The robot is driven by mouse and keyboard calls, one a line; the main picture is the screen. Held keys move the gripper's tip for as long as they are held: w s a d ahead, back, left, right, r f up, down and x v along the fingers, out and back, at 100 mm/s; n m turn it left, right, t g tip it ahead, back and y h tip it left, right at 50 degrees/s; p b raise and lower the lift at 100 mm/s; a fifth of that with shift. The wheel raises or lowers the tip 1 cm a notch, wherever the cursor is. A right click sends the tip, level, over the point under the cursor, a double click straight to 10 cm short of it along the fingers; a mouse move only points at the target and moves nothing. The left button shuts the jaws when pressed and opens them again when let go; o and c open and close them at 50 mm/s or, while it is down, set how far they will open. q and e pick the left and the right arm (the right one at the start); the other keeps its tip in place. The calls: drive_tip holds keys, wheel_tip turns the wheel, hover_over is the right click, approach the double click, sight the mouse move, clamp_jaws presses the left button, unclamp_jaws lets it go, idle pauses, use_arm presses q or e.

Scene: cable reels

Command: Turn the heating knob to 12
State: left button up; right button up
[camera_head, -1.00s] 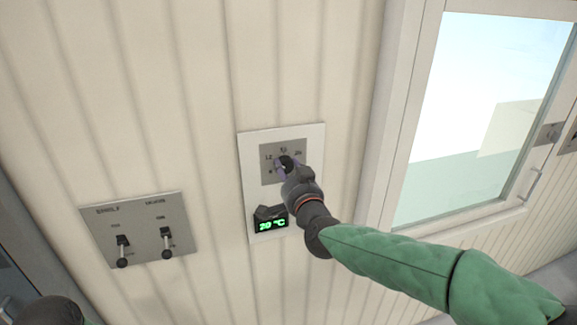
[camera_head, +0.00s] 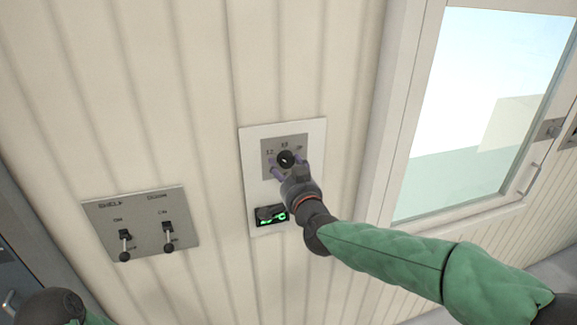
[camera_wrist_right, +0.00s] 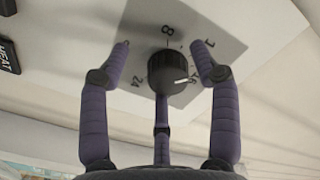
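The heating knob (camera_head: 285,158) is black and round, on a grey dial plate (camera_head: 270,146) set in a white panel. A number that looks like 12 is at the plate's upper left. In the right wrist view the knob (camera_wrist_right: 168,72) has a white mark pointing right; 8 and 24 are legible on the plate. My right gripper (camera_head: 287,167) is open at the knob. In the wrist view its two side fingers (camera_wrist_right: 163,50) stand apart on either side, with gaps; the third finger is below, and contact there is unclear.
A display (camera_head: 271,216) with green digits, partly hidden and unreadable, sits below the dial. A grey switch plate (camera_head: 141,222) with two levers is on the wall to the left. A window (camera_head: 478,115) is at the right. The wall between the plates is clear.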

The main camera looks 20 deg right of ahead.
drive_tip(key=shift+s+d+r, duration=0.1)
drive_tip(key=shift+d+r, duration=0.05)
drive_tip(key=shift+r, duration=0.15)
drive_tip(key=shift+s, duration=0.15)
drive_tip(key=s, duration=1.1)
drive_tip(key=shift+s, duration=0.25)
drive_tip(key=shift+d, duration=0.1)
